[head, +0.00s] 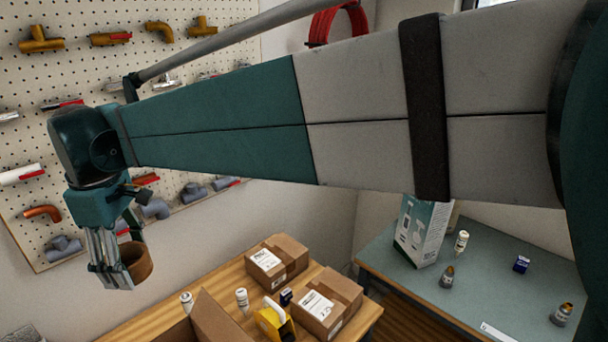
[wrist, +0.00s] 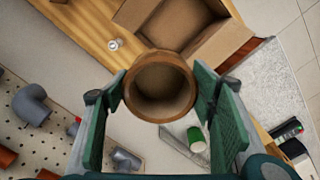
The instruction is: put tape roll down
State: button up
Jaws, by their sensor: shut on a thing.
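The tape roll (head: 137,262) is a brown ring held in the air by my gripper (head: 122,264), at the left of the head view. In the wrist view the tape roll (wrist: 160,62) sits between the two green fingers of my gripper (wrist: 162,95), which are shut on its sides. I look into its hollow middle. In the head view it hangs in front of the pegboard, to the left of and above the wooden table (head: 222,286). In the wrist view the wooden table (wrist: 82,27) lies beyond it.
An open cardboard box (head: 208,320) stands on the wooden table; the wrist view shows it too (wrist: 218,42). Two closed cartons (head: 290,250) (head: 340,290), small bottles (head: 242,297) and a yellow item (head: 270,322) are there. A pegboard (head: 60,80) carries pipe fittings. A blue-grey table (head: 480,275) stands right.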

jog(key=shift+w+d+r, duration=0.15)
jog(key=shift+w+r, duration=0.05)
jog(key=shift+r, duration=0.35)
jog(key=shift+w+d+r, duration=0.1)
jog(key=shift+w+r, duration=0.1)
jog(key=shift+r, duration=0.3)
jog(key=w+d+m+p, duration=0.1)
jog(key=w+d+m, duration=0.4)
jog(key=w+d, duration=2)
jog(key=w+d+m, duration=0.1)
jog(key=w+d, duration=0.2)
jog(key=d, duration=0.6)
jog(key=w+d+m, duration=0.1)
jog(key=w+d, duration=0.2)
jog(key=d, duration=0.6)
jog(key=d+m+p, duration=0.2)
jog(key=d+m, duration=0.3)
jog(key=d, duration=3.7)
jog(key=s+d+m, duration=0.1)
jog(key=s+d, duration=0.4)
jog(key=d, duration=0.7)
jog(key=s+d+m, duration=0.1)
jog(key=s+d, duration=0.4)
jog(key=d, duration=0.6)
notch_tip(320, 180, down, 28)
jog(key=shift+a, duration=0.2)
